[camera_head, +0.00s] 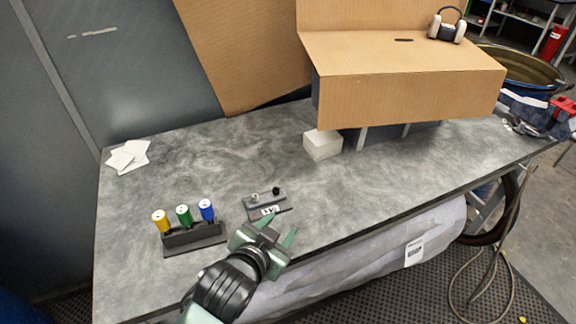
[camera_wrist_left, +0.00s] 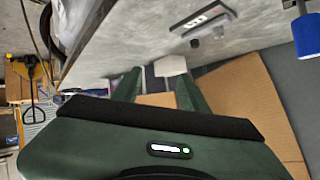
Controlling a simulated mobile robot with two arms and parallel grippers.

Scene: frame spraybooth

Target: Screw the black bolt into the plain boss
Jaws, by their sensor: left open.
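A small dark grey fixture block (camera_head: 250,207) lies on the grey table with a white label on its front. The black bolt (camera_head: 276,190) shows as a dark knob at the block's right end. A light grey round boss (camera_head: 254,196) stands at its left; whether this is the plain boss I cannot tell. The block (camera_wrist_left: 222,16) is also at the top of the left wrist view, outside the jaws. My left gripper (camera_head: 280,224) is open and empty, just in front of the block on the near side. Its fingers (camera_wrist_left: 158,80) are spread in the wrist view. My right gripper is not in view.
A dark rack (camera_head: 195,238) with yellow, green and blue cylinders stands left of the gripper. A white box (camera_head: 322,145) sits behind the block, near a large cardboard box (camera_head: 410,95). White cards (camera_head: 128,155) lie at the back left. The table's middle is clear.

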